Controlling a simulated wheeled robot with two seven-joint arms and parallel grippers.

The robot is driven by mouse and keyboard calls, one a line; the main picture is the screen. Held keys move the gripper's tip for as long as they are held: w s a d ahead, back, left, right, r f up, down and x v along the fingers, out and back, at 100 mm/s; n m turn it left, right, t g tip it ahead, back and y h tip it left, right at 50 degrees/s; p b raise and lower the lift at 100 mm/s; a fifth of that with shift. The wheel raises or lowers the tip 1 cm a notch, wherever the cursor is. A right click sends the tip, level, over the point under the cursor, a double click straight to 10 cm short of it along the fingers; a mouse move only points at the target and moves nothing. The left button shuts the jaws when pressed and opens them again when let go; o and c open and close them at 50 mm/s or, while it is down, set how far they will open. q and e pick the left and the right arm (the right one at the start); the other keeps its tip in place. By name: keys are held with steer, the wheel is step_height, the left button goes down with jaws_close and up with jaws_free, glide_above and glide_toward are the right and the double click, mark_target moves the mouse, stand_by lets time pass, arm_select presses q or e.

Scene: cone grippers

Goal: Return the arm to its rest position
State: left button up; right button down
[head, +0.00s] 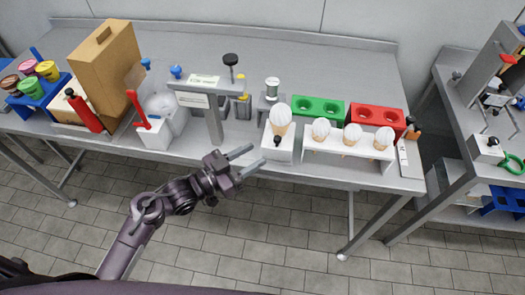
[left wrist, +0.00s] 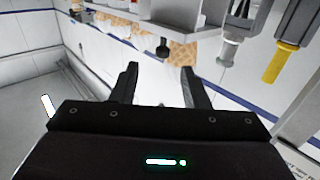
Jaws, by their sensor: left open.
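My left arm comes in from the lower left in the head view. My left gripper (head: 246,163) is open and empty, in front of the table's front edge and near the white single-cone stand (head: 279,143). The left wrist view also shows its two spread fingers (left wrist: 160,85) with nothing between them. My right gripper does not show in either view.
The grey table (head: 180,42) holds a three-cone white rack (head: 348,155), a green holder (head: 318,108), a red holder (head: 377,119), a grey dispenser stand (head: 213,125) and a cardboard box (head: 105,55). A second table (head: 458,130) stands at the right. Tiled floor in front is clear.

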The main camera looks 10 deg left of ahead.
arm_select(q)
steer(key=shift+s+a, duration=0.3)
stand_by(0.4)
